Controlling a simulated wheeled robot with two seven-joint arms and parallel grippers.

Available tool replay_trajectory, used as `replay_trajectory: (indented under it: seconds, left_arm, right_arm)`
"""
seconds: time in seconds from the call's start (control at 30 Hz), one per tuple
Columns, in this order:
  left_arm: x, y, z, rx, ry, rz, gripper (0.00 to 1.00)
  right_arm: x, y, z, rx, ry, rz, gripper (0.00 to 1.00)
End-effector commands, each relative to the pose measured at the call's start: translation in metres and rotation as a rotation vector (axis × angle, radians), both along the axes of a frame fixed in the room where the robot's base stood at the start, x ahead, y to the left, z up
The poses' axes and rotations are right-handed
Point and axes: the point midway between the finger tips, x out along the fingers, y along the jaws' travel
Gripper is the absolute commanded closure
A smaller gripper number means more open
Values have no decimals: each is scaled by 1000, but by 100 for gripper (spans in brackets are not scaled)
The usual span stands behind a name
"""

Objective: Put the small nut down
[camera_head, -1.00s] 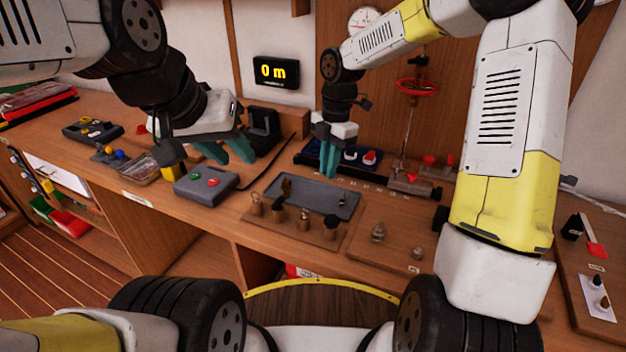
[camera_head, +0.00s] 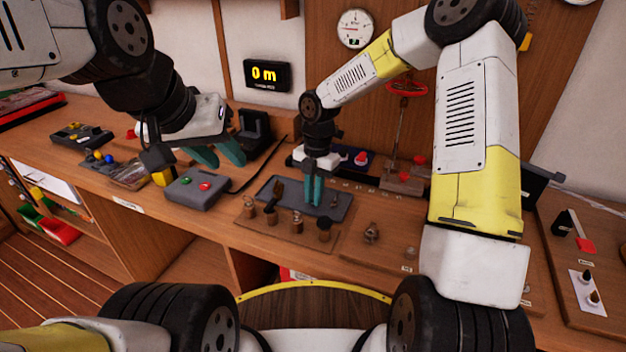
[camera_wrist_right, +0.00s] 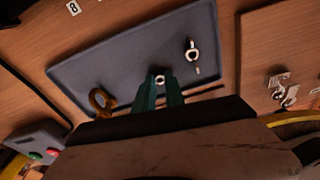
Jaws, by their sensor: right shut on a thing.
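My right gripper (camera_head: 314,203) points down over the grey tray (camera_head: 295,192) on the bench. In the right wrist view its teal fingertips (camera_wrist_right: 160,84) are shut on the small nut (camera_wrist_right: 160,79), a pale ring at the tips. The tray (camera_wrist_right: 110,65) lies below; I cannot tell whether the nut touches it. The nut is too small to make out in the head view. My left gripper (camera_head: 216,155) is open and empty above the bench, behind the grey button box.
A bronze fitting (camera_wrist_right: 101,101) and a metal ring fitting (camera_wrist_right: 191,52) lie on the tray, either side of my fingers. Several small fittings (camera_head: 297,222) stand on a board before it. The button box (camera_head: 195,187) is to the left. Bare tray lies between the fittings.

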Motion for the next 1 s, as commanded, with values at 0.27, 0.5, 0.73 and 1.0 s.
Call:
replay_trajectory:
  seconds: [0.27, 0.5, 0.73, 1.0]
  left_arm:
    - [0, 0, 0, 0, 0, 0, 67]
    - [0, 0, 0, 0, 0, 0, 67]
    - [0, 0, 0, 0, 0, 0, 67]
    - [0, 0, 0, 0, 0, 0, 67]
  right_arm:
    - [0, 0, -2, 1, -2, 0, 100]
    - [0, 0, -10, 1, 0, 0, 100]
    - [-1, 0, -16, 1, 3, -1, 64]
    - [0, -4, 3, -4, 4, -3, 64]
